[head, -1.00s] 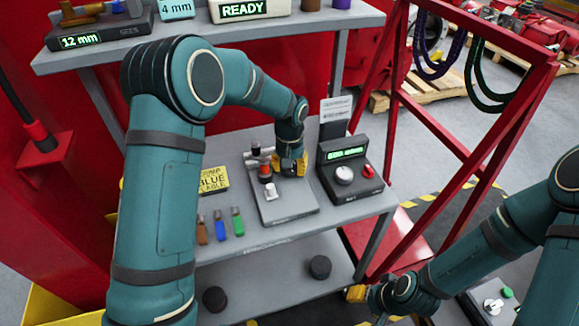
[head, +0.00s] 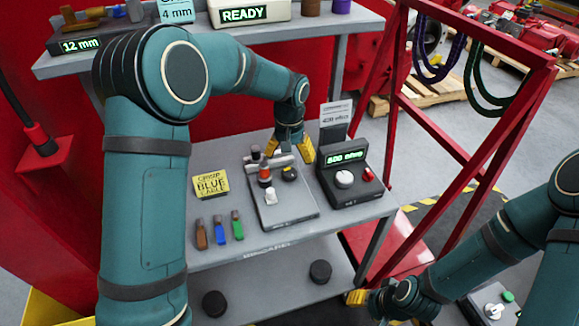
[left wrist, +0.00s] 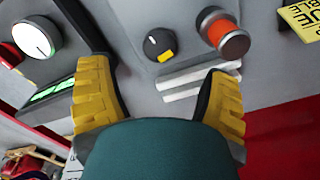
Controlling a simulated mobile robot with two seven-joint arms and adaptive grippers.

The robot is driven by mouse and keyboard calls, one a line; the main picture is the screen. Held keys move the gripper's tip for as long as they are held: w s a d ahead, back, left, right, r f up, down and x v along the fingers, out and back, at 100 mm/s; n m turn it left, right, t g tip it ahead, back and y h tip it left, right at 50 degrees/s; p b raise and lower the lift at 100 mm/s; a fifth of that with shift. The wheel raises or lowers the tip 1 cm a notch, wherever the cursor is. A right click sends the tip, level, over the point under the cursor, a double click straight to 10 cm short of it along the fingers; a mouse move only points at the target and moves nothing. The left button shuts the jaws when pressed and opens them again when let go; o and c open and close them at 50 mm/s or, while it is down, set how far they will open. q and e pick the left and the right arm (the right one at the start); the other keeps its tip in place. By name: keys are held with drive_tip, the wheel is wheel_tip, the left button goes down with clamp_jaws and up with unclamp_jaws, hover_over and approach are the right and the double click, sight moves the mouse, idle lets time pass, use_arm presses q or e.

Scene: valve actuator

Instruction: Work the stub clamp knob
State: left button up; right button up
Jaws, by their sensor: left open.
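A black knob with a yellow mark, likely the stub clamp knob (head: 289,173), sits on the grey fixture plate (head: 288,210). The knob also shows in the left wrist view (left wrist: 158,45), between my fingertips and free of them. My left gripper (head: 290,153) is open and empty, above and behind the knob in the head view. Its yellow fingers also show spread apart in the left wrist view (left wrist: 152,70). My right gripper (head: 357,297) is low at the right, away from the bench; its finger opening cannot be made out.
An orange-and-black cylinder (head: 265,176) and a white toggle (head: 271,196) stand beside the knob. A control box (head: 345,185) with a white dial and red knob is at the right. Several coloured tools (head: 220,228) and a yellow sign (head: 211,184) lie at the left.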

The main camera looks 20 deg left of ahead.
sight(289, 171)
use_arm(q)
wheel_tip(289, 171, up, 6)
drive_tip(key=shift+f, duration=0.15)
idle(0.4)
wheel_tip(289, 171, down, 12)
drive_tip(key=m+b, duration=0.1)
drive_tip(key=m, duration=1.2)
drive_tip(key=shift+m, duration=0.3)
drive_tip(key=c, duration=1.2)
